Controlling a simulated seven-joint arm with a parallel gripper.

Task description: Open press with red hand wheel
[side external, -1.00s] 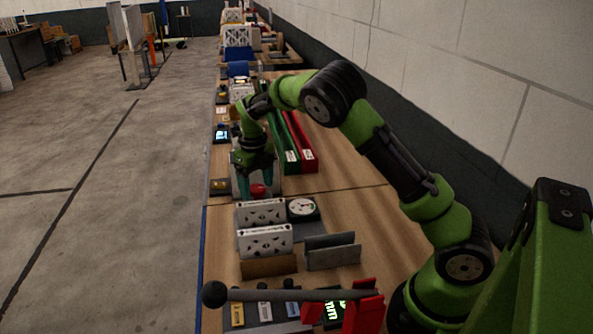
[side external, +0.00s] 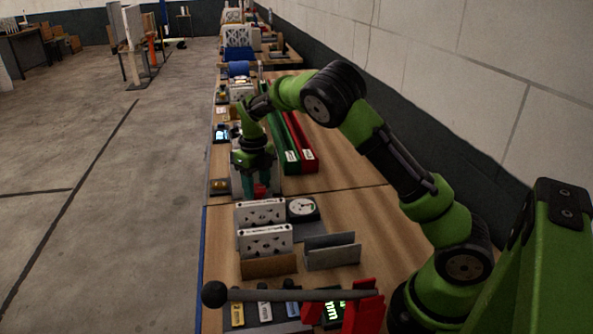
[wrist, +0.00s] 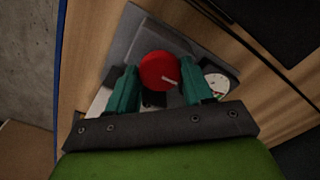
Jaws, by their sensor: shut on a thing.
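The red hand wheel (side external: 261,191) of the press sits on the bench, mostly covered by my gripper (side external: 253,187) in the side external view. In the wrist view the round red hand wheel (wrist: 158,68) lies between the teal fingers of my gripper (wrist: 160,78), with a small light mark on its top. My gripper points down and is shut on the wheel, one finger on each side. The grey press base (wrist: 126,40) shows beyond the wheel. How far the press stands open is hidden.
A round dial gauge (side external: 302,207) is near the wheel, beside white perforated filter frames (side external: 262,212). Green (side external: 283,145) and red (side external: 304,148) long bins lie behind. A grey lever with a black ball (side external: 214,294) crosses the foreground. Bare bench (side external: 340,150) lies to the right.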

